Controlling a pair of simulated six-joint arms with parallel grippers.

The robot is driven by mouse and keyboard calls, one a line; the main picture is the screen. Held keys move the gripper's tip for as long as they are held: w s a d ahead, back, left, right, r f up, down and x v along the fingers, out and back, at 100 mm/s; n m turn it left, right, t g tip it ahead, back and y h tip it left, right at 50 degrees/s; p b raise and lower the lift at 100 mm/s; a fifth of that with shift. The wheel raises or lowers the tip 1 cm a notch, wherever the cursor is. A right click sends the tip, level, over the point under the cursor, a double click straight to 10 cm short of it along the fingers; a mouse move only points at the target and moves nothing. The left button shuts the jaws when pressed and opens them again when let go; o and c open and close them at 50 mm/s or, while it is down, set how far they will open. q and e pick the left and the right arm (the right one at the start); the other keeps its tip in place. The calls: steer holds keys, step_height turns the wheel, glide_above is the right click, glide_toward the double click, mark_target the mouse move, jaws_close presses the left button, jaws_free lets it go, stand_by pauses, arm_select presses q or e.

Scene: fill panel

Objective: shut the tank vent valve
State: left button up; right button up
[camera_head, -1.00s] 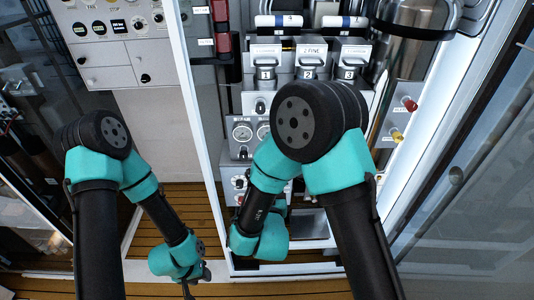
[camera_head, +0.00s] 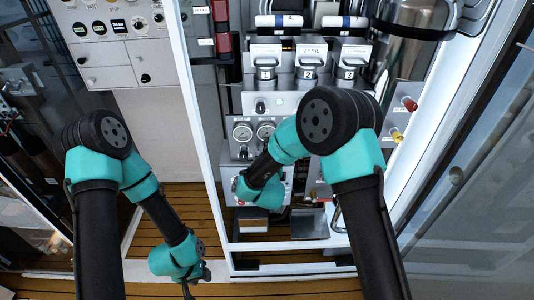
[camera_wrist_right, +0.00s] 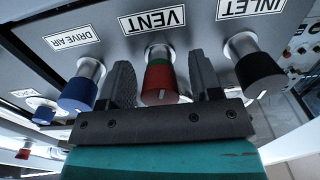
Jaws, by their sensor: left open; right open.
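In the right wrist view, the vent valve knob (camera_wrist_right: 160,82), red with a green band and a white mark on its end, stands out from a grey panel under an upside-down VENT label (camera_wrist_right: 155,20). My right gripper (camera_wrist_right: 160,70) is open, with one dark finger on each side of the knob. I cannot tell whether either finger touches it. In the head view, my right wrist hides its fingers and the knob at the lower panel. My left gripper (camera_head: 197,281) is open and empty at the lower left, over the wooden floor, far from the valve.
A blue knob (camera_wrist_right: 80,92) under DRIVE AIR and a black knob (camera_wrist_right: 258,72) under INLET flank the vent knob closely. In the head view, two gauges (camera_head: 242,132) sit above my right wrist. A white frame post (camera_head: 196,110) stands between my arms.

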steer(key=shift+w, duration=0.5)
steer(key=c, duration=0.9)
